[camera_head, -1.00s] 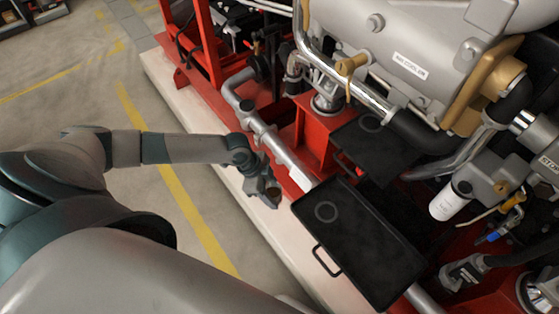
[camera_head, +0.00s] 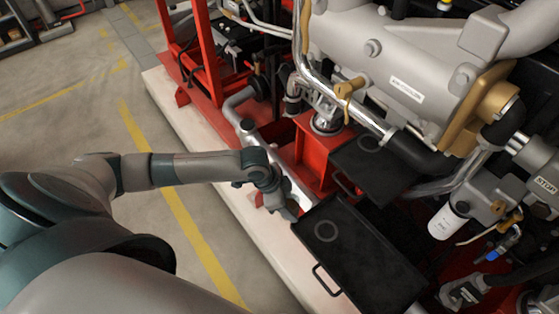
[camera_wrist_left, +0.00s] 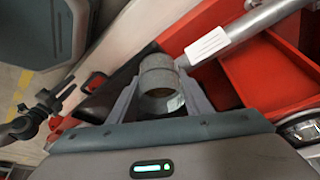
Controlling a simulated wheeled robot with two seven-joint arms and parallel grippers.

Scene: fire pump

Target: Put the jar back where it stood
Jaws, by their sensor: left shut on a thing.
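My left gripper (camera_head: 290,212) is beside the left corner of the front black tray (camera_head: 385,285), over the pale plinth edge. In the left wrist view its two fingers (camera_wrist_left: 159,98) are shut on a grey cylindrical jar (camera_wrist_left: 158,72). In the head view the jar is hidden or too small to make out at the gripper. The front tray is bare apart from a grey ring mark (camera_head: 326,231) near its left end. A second black tray (camera_head: 372,170) lies behind it with a similar ring mark (camera_head: 368,143) and nothing standing on it. My right gripper is not in view.
A silver pipe with a white label (camera_wrist_left: 207,45) runs close to the gripper, beside the red frame (camera_head: 318,155). The large grey pump body (camera_head: 420,60) and a white filter (camera_head: 447,222) stand beyond the trays. The floor at left is open.

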